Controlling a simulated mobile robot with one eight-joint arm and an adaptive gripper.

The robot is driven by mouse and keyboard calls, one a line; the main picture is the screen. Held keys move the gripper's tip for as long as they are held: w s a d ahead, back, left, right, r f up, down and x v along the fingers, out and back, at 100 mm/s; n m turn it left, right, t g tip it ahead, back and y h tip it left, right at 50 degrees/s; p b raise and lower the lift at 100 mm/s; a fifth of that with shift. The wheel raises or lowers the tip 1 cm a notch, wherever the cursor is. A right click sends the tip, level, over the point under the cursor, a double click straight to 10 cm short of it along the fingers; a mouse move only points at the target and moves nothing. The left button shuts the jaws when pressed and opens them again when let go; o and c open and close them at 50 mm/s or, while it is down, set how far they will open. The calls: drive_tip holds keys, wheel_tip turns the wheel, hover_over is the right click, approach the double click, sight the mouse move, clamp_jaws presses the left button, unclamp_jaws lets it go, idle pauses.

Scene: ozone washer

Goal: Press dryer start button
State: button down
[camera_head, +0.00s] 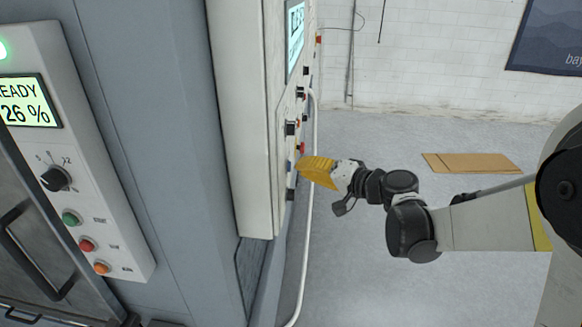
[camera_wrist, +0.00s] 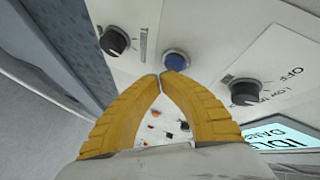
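My gripper (camera_head: 303,166) has yellow fingers and points at the side panel (camera_head: 250,120) of the machine. In the wrist view its fingertips (camera_wrist: 168,76) meet, with nothing seen between them. A round blue button (camera_wrist: 176,60) sits just beyond the fingertips. It also shows small in the head view (camera_head: 290,165), close to the fingers. I cannot tell whether the tips touch it. The near panel (camera_head: 125,200) at left has a green button (camera_head: 72,218), a red button (camera_head: 88,244) and an orange button (camera_head: 102,267). No readable label marks the dryer start button.
Black knobs flank the blue button, one left (camera_wrist: 114,40) and one right (camera_wrist: 245,92). A partly visible display (camera_wrist: 280,135) is at lower right. A white pipe (camera_head: 310,200) runs beside the panel. Cardboard (camera_head: 470,163) lies on otherwise open floor.

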drive_tip(key=shift+a, duration=0.25)
drive_tip(key=shift+a, duration=0.5)
idle(0.7)
idle(0.3)
drive_tip(key=shift+d+b, duration=0.3)
drive_tip(key=shift+d, duration=0.6)
drive_tip(key=shift+s+d+b, duration=0.1)
drive_tip(key=shift+d+b, duration=0.2)
drive_tip(key=shift+d, duration=2.25)
